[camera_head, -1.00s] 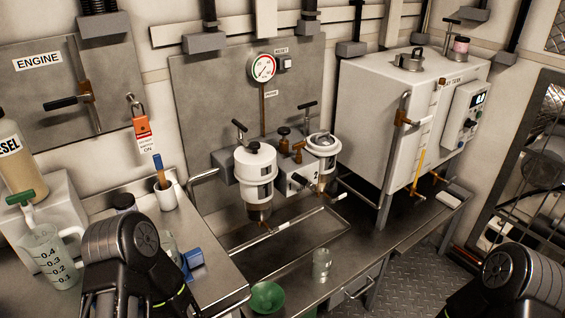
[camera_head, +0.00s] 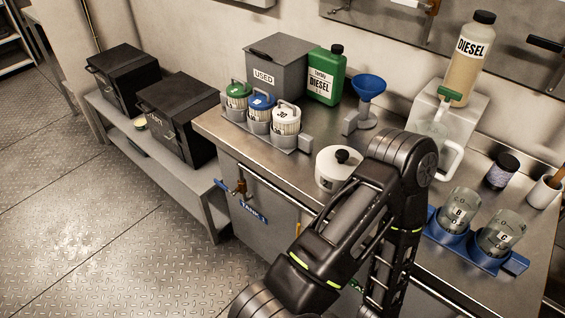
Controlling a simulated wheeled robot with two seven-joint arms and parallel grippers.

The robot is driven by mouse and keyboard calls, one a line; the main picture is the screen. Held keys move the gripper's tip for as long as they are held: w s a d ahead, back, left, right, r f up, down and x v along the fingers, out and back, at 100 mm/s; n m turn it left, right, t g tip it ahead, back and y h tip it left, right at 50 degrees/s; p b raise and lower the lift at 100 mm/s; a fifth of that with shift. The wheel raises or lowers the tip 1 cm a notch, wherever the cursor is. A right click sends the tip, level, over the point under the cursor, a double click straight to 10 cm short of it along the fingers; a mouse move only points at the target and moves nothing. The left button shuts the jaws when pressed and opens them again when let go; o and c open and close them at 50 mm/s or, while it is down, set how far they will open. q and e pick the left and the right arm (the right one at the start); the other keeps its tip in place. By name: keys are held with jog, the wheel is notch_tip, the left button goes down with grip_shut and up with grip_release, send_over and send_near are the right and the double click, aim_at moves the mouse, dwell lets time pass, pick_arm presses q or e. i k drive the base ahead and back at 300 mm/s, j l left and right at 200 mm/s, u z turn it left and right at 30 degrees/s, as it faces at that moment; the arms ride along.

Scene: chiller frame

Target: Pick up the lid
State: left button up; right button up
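A white round lid (camera_head: 331,176) with a black knob on top sits on the metal bench near its front edge. It is upright, and my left arm hides part of its right side. My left arm rises from the bottom of the view, bends at the elbow just right of the lid, and runs back down. The elbow looks close to the lid, but I cannot tell the exact gap. My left gripper is out of sight below or behind the arm. My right gripper is not in view.
Behind the lid are a filter holder (camera_head: 238,126) with several canisters, a grey USED box (camera_head: 287,74), a green diesel can (camera_head: 324,78) and a blue funnel (camera_head: 369,86). Right of my arm are two glass jars in a blue holder (camera_head: 465,255) and a jug (camera_head: 440,150).

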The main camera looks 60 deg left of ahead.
aim_at(334, 164)
jog(key=u, duration=1.75)
jog(key=z, duration=2.25)
jog(key=k+j, duration=1.1)
jog(key=j, duration=0.1)
